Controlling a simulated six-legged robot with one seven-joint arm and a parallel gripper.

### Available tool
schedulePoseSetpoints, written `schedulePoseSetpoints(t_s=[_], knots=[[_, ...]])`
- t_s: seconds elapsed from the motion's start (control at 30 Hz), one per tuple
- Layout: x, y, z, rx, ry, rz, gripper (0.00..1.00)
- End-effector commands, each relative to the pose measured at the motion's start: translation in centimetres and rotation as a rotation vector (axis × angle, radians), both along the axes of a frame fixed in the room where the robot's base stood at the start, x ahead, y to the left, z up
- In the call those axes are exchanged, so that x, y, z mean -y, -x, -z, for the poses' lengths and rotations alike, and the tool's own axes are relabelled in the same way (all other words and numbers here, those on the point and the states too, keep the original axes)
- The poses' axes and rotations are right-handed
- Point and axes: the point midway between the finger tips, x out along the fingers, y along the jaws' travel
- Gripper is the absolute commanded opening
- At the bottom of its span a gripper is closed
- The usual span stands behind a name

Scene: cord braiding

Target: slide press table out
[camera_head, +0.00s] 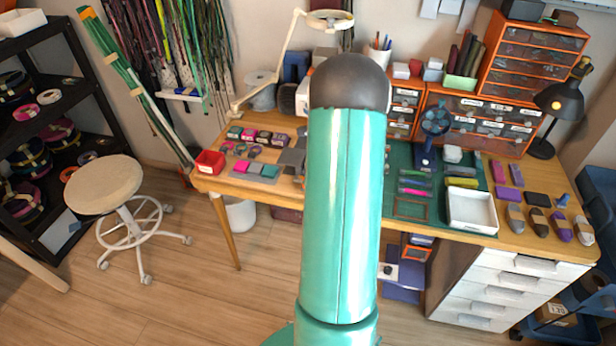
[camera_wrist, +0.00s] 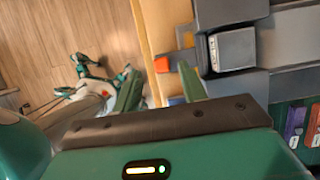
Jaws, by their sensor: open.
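A dark grey press (camera_wrist: 228,12) fills the upper right of the wrist view, with a lighter grey block (camera_wrist: 233,50) set in it. A grey slide piece, likely the press table (camera_wrist: 178,57), juts left from it and ends in an orange tab (camera_wrist: 162,65). My gripper (camera_wrist: 158,72) is open, with its two green fingers apart. In the picture the orange tab lies between the fingertips; I cannot tell whether they touch it. In the head view my arm hides the gripper and most of the press; a grey part (camera_head: 291,158) shows left of the arm.
The wooden table edge (camera_wrist: 152,30) runs beside the tab, with floor to its left. In the head view a red bin (camera_head: 209,163) and small goods lie on the left of the table. A white tray (camera_head: 470,210) stands right of my arm. A stool (camera_head: 104,185) stands left.

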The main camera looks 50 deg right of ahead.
Motion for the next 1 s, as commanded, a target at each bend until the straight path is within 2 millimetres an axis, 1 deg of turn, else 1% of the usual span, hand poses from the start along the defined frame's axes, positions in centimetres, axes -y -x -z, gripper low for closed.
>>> schedulePoseSetpoints(t_s=[0.03,0.3,0.4,0.5,0.63,0.93,1.0], knots=[[0.2,0.3,-1.1,0.001,0.003,0.0,0.42],[1.1,2.4,-6.6,0.001,0.003,-0.001,0.42],[1.4,3.0,-8.3,0.002,0.001,-0.001,0.42],[1.6,3.5,-9.5,0.001,0.0,0.0,0.42],[1.7,3.8,-10.3,0.001,-0.001,0.0,0.42],[1.7,3.9,-10.4,-0.001,-0.001,-0.002,0.42],[1.3,3.6,-10.6,0.002,0.005,-0.017,0.42]])
